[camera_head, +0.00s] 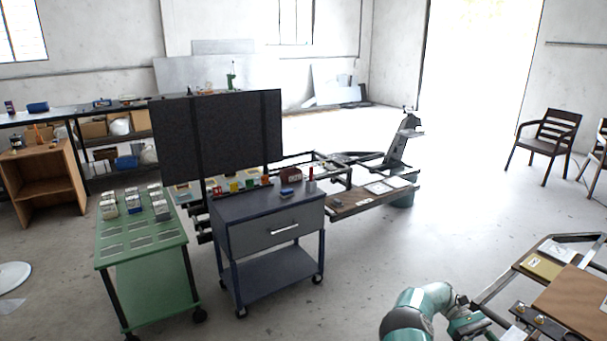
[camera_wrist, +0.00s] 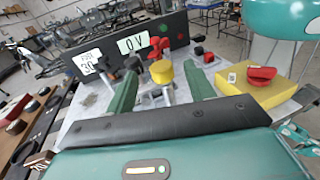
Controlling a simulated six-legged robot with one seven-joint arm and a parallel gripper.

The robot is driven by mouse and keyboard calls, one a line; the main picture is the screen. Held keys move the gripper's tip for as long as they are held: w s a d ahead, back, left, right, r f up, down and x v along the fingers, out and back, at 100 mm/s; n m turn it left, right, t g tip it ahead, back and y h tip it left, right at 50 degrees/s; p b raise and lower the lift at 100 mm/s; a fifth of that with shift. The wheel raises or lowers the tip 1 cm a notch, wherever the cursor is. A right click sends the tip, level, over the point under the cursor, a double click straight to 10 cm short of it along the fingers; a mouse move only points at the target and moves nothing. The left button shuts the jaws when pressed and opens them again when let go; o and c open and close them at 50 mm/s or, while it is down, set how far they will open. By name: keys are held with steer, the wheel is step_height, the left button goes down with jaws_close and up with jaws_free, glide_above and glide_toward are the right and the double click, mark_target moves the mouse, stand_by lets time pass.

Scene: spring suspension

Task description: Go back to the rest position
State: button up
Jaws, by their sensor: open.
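My gripper (camera_wrist: 160,70) shows in the wrist view with its two green fingers spread apart. Nothing is held between them. Behind the gap stand a yellow round piece (camera_wrist: 162,72) and a red piece (camera_wrist: 159,52) on a pale surface; I cannot tell whether a finger touches them. In the head view my teal and dark arm (camera_head: 420,308) reaches in at the bottom right, beside a bench with a brown board (camera_head: 575,300). The gripper's tips are not clear there.
A black panel (camera_wrist: 95,50) with a "0 V" label stands behind the fingers. A yellow block (camera_wrist: 262,92) bearing a red item (camera_wrist: 262,73) lies to the right. A blue-grey cart (camera_head: 268,232) and a green cart (camera_head: 140,241) stand left of open floor (camera_head: 400,240).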

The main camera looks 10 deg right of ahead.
steer(key=a+r+m+t+y, duration=0.1)
steer(key=a+r+t, duration=1.2)
steer(key=a+r, duration=0.65)
steer(key=s+a+r+t, duration=0.3)
steer(key=s+a, duration=0.1)
steer(key=a, duration=0.3)
steer(key=s+a+r+t, duration=0.3)
steer(key=s+a, duration=0.2)
steer(key=a, duration=0.2)
steer(key=s+a+r+t+y, duration=0.1)
steer(key=s+a+r+t, duration=0.1)
steer(key=a, duration=0.5)
steer(key=shift+s+r+t, duration=0.4)
steer(key=shift+s+t, duration=0.5)
steer(key=shift+s, duration=0.35)
